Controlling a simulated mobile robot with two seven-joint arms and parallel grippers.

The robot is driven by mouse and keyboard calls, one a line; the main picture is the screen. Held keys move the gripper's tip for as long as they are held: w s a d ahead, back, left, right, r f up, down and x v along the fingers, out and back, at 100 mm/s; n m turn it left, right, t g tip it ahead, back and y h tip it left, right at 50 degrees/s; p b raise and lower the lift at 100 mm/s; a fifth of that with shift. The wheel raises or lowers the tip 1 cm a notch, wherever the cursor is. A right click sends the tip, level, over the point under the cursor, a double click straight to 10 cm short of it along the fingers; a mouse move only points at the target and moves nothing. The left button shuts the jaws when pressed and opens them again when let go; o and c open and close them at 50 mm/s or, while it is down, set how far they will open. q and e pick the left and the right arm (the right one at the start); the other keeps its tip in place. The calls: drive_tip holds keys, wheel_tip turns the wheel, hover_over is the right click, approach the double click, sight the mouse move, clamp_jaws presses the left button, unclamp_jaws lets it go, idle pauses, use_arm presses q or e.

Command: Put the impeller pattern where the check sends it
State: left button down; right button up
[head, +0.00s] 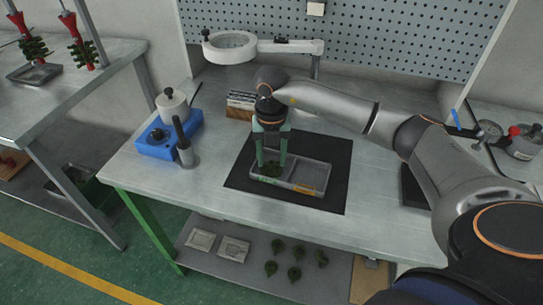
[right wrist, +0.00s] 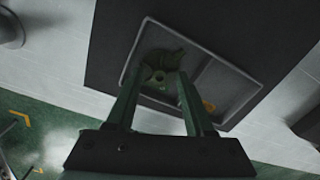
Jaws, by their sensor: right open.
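The dark green impeller pattern (head: 271,171) lies in the left compartment of a grey two-compartment tray (head: 325,178). The tray sits on a black mat (head: 335,155) on the workbench. My right gripper (head: 271,161) points down at the pattern, with its green fingers open on either side of it. In the right wrist view the pattern (right wrist: 162,62) shows between and beyond the fingertips, inside the tray (right wrist: 232,69). I cannot tell whether the fingers touch it. The tray's right compartment looks empty, with an orange label on its near edge. My left gripper is not in view.
A blue unit with a white pot (head: 155,142) and a grey cup holding a dark tool (head: 186,153) stand left. A ring magnifier lamp (head: 230,46) is behind. Several green pieces (head: 294,272) lie on the lower shelf.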

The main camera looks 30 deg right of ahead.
sight(272, 163)
drive_tip(key=shift+r, duration=0.45)
wheel_tip(272, 163, up, 12)
drive_tip(key=shift+f, duration=0.25)
